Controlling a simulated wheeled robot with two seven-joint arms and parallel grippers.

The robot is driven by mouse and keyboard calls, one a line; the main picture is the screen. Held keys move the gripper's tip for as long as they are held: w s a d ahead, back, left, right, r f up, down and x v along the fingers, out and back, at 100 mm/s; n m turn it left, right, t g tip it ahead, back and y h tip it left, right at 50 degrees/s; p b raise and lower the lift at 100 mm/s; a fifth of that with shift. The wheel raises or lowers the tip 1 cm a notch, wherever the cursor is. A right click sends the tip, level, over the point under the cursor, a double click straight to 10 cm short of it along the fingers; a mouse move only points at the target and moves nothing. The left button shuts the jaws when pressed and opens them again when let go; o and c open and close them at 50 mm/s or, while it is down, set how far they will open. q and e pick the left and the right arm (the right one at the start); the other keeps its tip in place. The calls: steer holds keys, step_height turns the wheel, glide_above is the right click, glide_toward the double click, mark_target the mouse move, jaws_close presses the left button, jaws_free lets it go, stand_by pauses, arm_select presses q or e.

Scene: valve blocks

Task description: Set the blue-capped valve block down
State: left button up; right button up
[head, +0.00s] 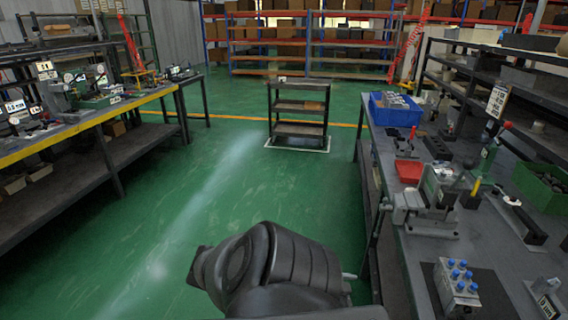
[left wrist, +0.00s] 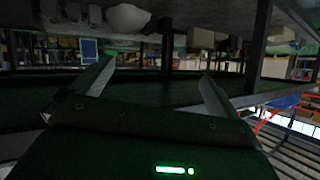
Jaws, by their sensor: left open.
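The valve block (head: 457,287) is a light metal block with several blue caps. It stands upright on a dark mat (head: 487,283) on the right-hand workbench, near the bottom of the head view. My left arm rises at the bottom centre of the head view, left of the bench and apart from the block; its fingers are largely hidden there. In the left wrist view my left gripper (left wrist: 154,86) has its two fingers spread wide, with nothing between them. The valve block cannot be made out in that dark view. My right gripper is not in view.
The right workbench (head: 423,262) also carries a vise (head: 430,205), a red tray (head: 408,171), a blue bin (head: 394,110) and a green bin (head: 545,187). A small white-based part (head: 545,290) stands right of the mat. Green floor (head: 180,220) lies open left of the bench.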

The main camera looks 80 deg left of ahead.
arm_select(q)
steer(key=s+d+f+g, duration=0.25)
steer(key=s+f, duration=0.25)
steer(key=f, duration=0.3)
steer(key=s+d+f+g, duration=0.2)
steer(key=s+d+f, duration=0.2)
steer(key=f, duration=0.3)
steer(key=s+d+f+g, duration=0.25)
steer(key=s+f, duration=0.25)
steer(key=f, duration=0.3)
steer(key=s+d+f+g, duration=0.1)
steer(key=s+d+f, duration=0.2)
steer(key=d, duration=0.3)
steer(key=s+d+f+m+g+h, duration=0.1)
steer(key=s+d+f+g, duration=0.1)
steer(key=s+d, duration=0.3)
steer(key=s+d+f+m+g+h, duration=0.1)
steer(key=s+d+f, duration=0.3)
steer(key=d, duration=0.3)
steer(key=shift+s+d+f+g, duration=0.3)
steer(key=shift+s+d+f, duration=0.1)
steer(key=shift+f, duration=0.1)
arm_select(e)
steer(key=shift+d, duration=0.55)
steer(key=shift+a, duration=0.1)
